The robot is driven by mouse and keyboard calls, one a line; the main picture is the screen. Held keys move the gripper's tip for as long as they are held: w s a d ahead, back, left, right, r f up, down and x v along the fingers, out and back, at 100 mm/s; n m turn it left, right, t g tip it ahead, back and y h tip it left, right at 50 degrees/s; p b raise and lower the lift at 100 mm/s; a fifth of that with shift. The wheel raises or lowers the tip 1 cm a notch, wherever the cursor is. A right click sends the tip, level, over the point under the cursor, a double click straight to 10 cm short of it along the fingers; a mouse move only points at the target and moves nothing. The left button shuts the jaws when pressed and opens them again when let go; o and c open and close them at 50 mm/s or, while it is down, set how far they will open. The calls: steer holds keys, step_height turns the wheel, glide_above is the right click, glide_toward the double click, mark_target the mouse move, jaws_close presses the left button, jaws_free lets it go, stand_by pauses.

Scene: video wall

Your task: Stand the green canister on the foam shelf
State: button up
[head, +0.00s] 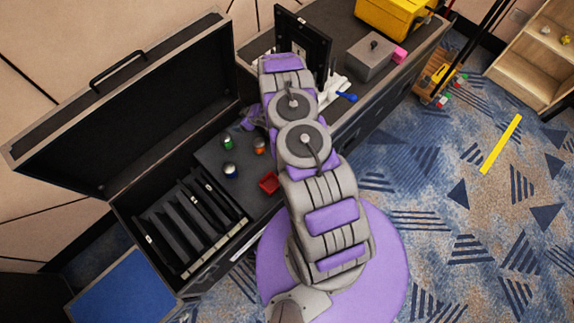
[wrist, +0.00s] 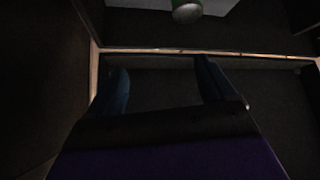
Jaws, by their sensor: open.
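The green canister (head: 227,142) stands on a dark flat deck (head: 208,160) inside the open black case in the head view. I cannot tell for certain which surface is the foam shelf. In the wrist view a pale, rounded canister end with a green part (wrist: 186,11) shows at the top edge, cut off by the frame. My gripper (wrist: 163,75) is open, its two dark fingers apart with nothing between them. The canister lies beyond the fingertips, past a thin light edge. In the head view my arm hides most of the gripper.
Black upright panels (head: 190,212) fill the near-left bay. The case lid (head: 140,105) stands open behind.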

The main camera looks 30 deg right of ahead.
step_height(320, 180, up, 17)
steer(key=w+d+m+g+h, duration=0.1)
steer(key=w+d+m+h, duration=0.1)
steer(key=h, duration=0.1)
steer(key=s+r+m+g+h, duration=0.1)
steer(key=s+r, duration=0.4)
steer(key=r, duration=0.3)
steer(key=s+r+g+h, duration=0.1)
steer(key=s+r, duration=0.3)
steer(key=r, duration=0.3)
steer(key=s+a+r+m+g, duration=0.1)
steer(key=s+a+r+g, duration=0.1)
steer(key=s+r, duration=0.5)
steer(key=s+a+r+m+g, duration=0.15)
steer(key=s+r, duration=0.25)
steer(key=s, duration=0.5)
steer(key=s+a+r+g, duration=0.1)
steer(key=s+a+r, duration=0.2)
steer(key=s, duration=0.9)
steer(key=s+a+r+g+y, duration=0.1)
steer(key=s+a+r+g, duration=0.1)
steer(key=s, duration=1.1)
steer(key=shift+a+r+m, duration=0.35)
steer(key=shift+a+r, duration=0.4)
steer(key=shift+a, duration=0.3)
